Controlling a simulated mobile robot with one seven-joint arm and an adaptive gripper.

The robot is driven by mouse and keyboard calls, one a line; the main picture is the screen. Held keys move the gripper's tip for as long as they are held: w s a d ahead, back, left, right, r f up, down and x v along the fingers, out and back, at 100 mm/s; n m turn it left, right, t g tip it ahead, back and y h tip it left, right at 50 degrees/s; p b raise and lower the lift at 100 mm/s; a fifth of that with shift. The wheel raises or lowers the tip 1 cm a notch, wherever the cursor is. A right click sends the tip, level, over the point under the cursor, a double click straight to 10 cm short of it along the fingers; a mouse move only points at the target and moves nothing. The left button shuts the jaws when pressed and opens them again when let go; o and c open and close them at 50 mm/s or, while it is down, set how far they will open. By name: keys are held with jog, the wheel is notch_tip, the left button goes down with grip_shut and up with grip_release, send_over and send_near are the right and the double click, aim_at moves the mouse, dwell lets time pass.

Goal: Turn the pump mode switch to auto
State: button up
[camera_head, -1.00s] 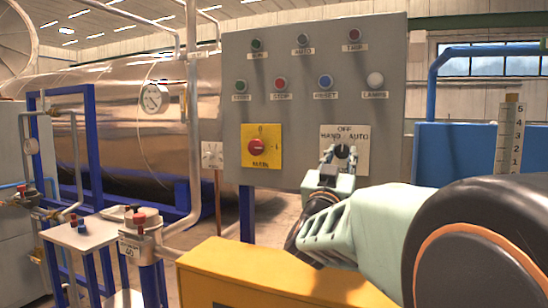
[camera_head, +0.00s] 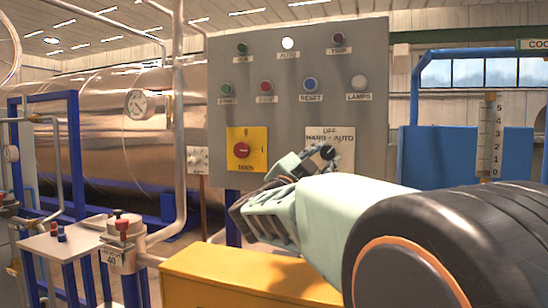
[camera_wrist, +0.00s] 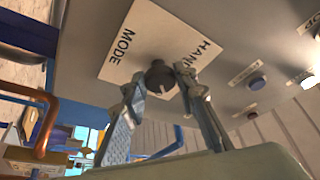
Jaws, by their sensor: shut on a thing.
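The knob also shows in the wrist view (camera_wrist: 159,76), between my two fingertips. My gripper (camera_wrist: 161,84) is shut on it, one finger on each side. In the head view my gripper (camera_head: 318,154) reaches the plate from the lower left and hides its lower part. The knob's pointer is too small to read surely. The AUTO lamp (camera_head: 288,43) glows white.
The grey panel (camera_head: 300,90) also carries several buttons and lamps and a red rotary switch (camera_head: 242,150) on a yellow plate, left of the mode switch. A yellow cabinet (camera_head: 235,275) stands below. Blue equipment (camera_head: 445,152) stands at the right.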

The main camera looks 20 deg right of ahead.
jog(key=shift+m, duration=0.4)
jog(key=o, duration=1.2)
jog(key=shift+c, duration=0.2)
jog(key=v, duration=0.7)
jog(key=shift+a, duration=0.2)
jog(key=shift+s, duration=0.1)
